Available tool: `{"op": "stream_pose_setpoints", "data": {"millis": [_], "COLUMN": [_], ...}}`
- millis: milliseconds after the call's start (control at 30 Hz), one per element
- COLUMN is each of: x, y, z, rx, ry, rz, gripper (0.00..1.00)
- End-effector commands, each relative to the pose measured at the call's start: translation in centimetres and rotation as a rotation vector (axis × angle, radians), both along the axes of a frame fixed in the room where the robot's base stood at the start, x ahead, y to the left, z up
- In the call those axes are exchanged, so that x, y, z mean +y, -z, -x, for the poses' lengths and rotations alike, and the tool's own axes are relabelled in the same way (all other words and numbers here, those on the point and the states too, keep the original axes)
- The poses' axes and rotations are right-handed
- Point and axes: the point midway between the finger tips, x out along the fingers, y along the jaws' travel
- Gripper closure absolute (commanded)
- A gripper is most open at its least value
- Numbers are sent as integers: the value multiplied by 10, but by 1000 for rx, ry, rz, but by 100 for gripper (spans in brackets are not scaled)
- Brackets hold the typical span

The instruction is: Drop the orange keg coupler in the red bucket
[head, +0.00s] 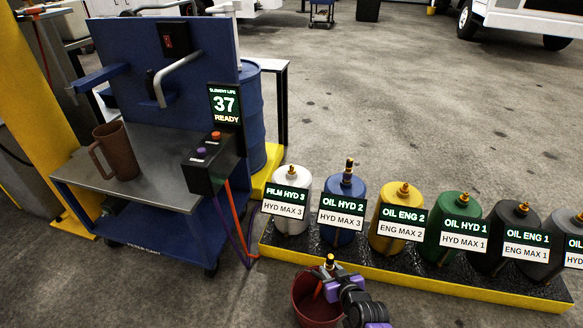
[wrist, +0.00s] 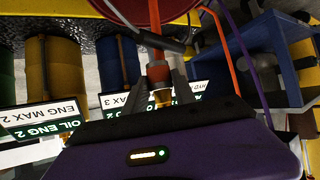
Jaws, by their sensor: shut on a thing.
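My gripper (head: 328,273) is at the bottom of the head view, at the upper right part of the red bucket (head: 303,309). In the wrist view my gripper (wrist: 160,84) is shut on the orange keg coupler (wrist: 158,73), with a finger on each side of it. An orange hose (wrist: 154,28) runs from the coupler over the red bucket (wrist: 126,11), whose edge fills the top of that view. In the head view the coupler is mostly hidden, and I cannot tell its height above the bucket.
A row of labelled kegs, including a blue one (head: 345,203) and a yellow one (head: 392,238), stands on a yellow-edged black tray (head: 440,282) behind the bucket. A blue cart (head: 180,225) at left carries a brown mug (head: 118,150). Orange and purple hoses hang from its black box (head: 205,178).

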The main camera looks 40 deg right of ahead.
Motion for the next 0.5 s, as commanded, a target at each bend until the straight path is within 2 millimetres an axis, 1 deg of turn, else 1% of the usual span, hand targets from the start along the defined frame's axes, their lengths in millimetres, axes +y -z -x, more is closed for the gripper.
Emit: {"op": "stream_pose_setpoints", "data": {"millis": [33, 267, 300, 367, 400, 433, 500], "x": [0, 0, 0, 0, 0, 0, 0], "y": [2, 1, 1, 1, 1, 2, 2], "z": [-1, -1, -1, -1, -1, 0, 0], "rx": [-2, -2, -2, -2, -2, -2, -1], "ry": [0, -1, -1, -1, -1, -1, -1], "rz": [1, 2, 2, 2, 2, 2, 1], "gripper": [100, 100, 64, 52, 45, 43, 43]}}
